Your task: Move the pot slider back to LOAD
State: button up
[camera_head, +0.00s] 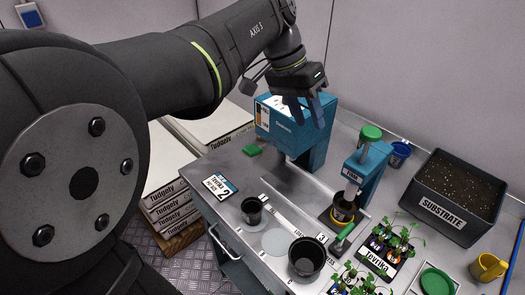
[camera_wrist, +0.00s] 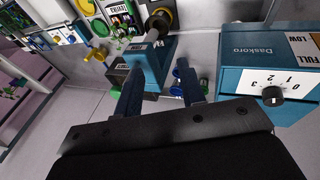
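The pot slider (camera_head: 331,221) sits at the foot of the blue press (camera_head: 368,166), with a dark pot (camera_head: 343,208) in it. A green handle (camera_head: 346,231) stands at its front right side. The rail runs left and back from it, and a LOAD label (camera_head: 301,233) lies on the bench to its left. My gripper (camera_head: 307,112) is high above the bench in front of the blue dispenser (camera_head: 322,140), well apart from the slider. In the wrist view its two fingers are spread with nothing between them (camera_wrist: 161,88). The slider cannot be made out clearly there.
A large black pot (camera_head: 306,258) and a small black pot (camera_head: 252,210) stand at the bench front. Seedling trays (camera_head: 380,259), a substrate bin (camera_head: 455,200) and a yellow mug (camera_head: 487,267) are at right. The dispenser with its dial (camera_wrist: 273,95) is close to my gripper.

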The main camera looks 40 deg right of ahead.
aim_at(345, 232)
jog(key=s+f+n+t+y, duration=0.1)
jog(key=s+f+t, duration=0.1)
jog(key=s+f, duration=0.45)
jog(key=s+f+t+y, duration=0.1)
jog(key=s+f+t, duration=0.15)
jog(key=s, duration=0.65)
jog(key=shift+g, duration=0.25)
jog(key=f, duration=1.7)
jog(key=shift+s+a+f, duration=0.2)
jog(key=shift+a+f, duration=0.1)
jog(key=shift+a, duration=0.1)
jog(key=shift+c, duration=0.3)
grip_shut()
